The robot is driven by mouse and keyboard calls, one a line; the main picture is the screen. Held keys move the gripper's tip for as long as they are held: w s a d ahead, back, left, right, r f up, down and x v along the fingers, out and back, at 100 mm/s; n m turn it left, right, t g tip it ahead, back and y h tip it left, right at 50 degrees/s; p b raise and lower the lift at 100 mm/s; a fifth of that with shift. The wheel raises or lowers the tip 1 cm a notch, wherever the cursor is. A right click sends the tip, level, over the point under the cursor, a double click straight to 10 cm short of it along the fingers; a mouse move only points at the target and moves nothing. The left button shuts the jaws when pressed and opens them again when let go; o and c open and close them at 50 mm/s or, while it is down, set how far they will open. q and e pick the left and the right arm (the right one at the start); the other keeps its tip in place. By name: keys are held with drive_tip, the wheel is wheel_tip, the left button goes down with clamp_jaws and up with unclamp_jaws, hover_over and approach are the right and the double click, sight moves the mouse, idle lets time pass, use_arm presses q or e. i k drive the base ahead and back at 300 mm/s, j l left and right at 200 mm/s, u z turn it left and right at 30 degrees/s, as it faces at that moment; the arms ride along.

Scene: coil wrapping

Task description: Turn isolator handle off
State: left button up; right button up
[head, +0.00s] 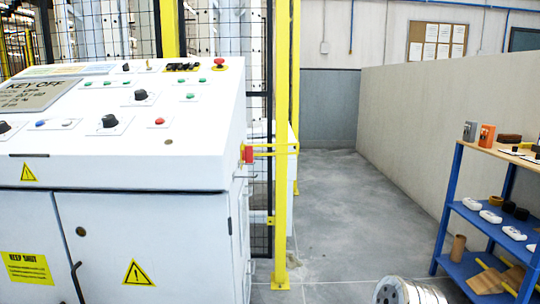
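A red block-shaped part (248,153), which looks like the isolator handle, sticks out from the right side of the white control cabinet (130,215). It is small and seen edge-on, so I cannot tell which position it is in. Yellow bars run from beside it to the yellow post (281,150). Neither of my grippers is in view.
A blue shelf unit (447,205) with boxes, white parts and tools stands at the right. Black mesh fencing stands behind the cabinet. The grey floor (360,210) between post and shelf is clear.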

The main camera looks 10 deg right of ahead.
sight(248, 154)
drive_tip(key=l+u, duration=0.2)
drive_tip(key=l, duration=0.8)
drive_tip(key=i+l, duration=0.15)
drive_tip(key=l, duration=0.15)
drive_tip(key=i+l, duration=0.2)
drive_tip(key=l+u, duration=0.05)
drive_tip(key=l, duration=0.05)
